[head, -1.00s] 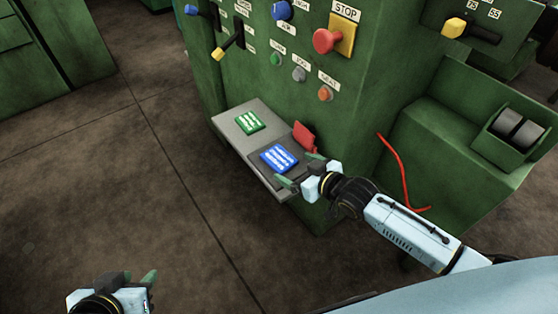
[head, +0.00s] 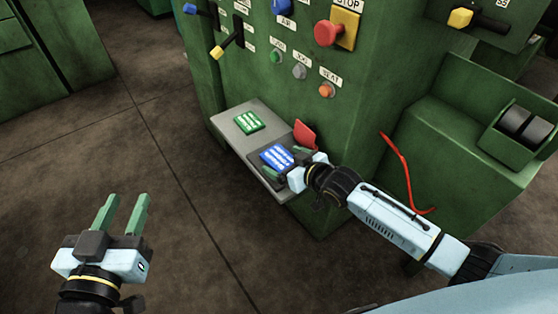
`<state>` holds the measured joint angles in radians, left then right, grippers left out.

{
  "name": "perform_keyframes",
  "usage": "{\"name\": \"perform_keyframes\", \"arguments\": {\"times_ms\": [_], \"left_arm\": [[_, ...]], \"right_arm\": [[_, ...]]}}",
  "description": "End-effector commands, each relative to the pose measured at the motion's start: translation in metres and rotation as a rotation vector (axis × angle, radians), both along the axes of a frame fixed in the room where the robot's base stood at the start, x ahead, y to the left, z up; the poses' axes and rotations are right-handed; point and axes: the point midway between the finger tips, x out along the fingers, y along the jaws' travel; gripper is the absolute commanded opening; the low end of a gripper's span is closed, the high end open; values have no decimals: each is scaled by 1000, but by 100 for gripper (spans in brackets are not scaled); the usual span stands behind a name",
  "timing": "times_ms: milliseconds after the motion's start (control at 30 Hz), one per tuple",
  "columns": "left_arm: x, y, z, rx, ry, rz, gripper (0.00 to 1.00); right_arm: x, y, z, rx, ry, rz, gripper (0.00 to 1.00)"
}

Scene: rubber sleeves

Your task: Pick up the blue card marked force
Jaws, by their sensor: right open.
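The blue card (head: 277,157) with white lettering lies on the dark part of a small grey shelf (head: 236,138) on the green machine. The lettering is too small to read. My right gripper (head: 284,163) is open at the card's right end, its green fingers on either side of that end. I cannot tell whether they touch the card. My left gripper (head: 124,214) is open and empty over the floor at the lower left, its two green fingers pointing up in the picture.
A green card (head: 249,122) lies at the shelf's back left. A red flap (head: 305,135) stands at the shelf's right edge. The machine front (head: 385,75) carries several buttons and levers. A bent red rod (head: 401,165) is beside my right arm. The floor at left is clear.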

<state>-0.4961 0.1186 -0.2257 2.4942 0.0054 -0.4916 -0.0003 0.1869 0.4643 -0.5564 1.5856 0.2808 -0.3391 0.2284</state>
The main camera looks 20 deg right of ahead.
Motion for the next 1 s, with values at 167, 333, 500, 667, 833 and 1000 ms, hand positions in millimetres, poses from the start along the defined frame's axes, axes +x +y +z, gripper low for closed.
{"name": "perform_keyframes", "arguments": {"times_ms": [167,333,500,667,833,1000], "left_arm": [[0,-1,3,-6,-18,-2,36],[0,-1,3,-5,-16,-2,36],[0,-1,3,-4,-15,-1,36],[0,-1,3,-4,-15,-1,36],[0,-1,3,-4,-15,-1,36],[0,0,0,0,3,0,36]], "right_arm": [[1,1,0,0,0,0,89],[1,0,0,0,0,0,83],[1,0,0,0,0,0,60],[1,0,0,0,0,0,41],[1,0,0,0,0,0,41],[1,0,2,0,0,0,41]]}}
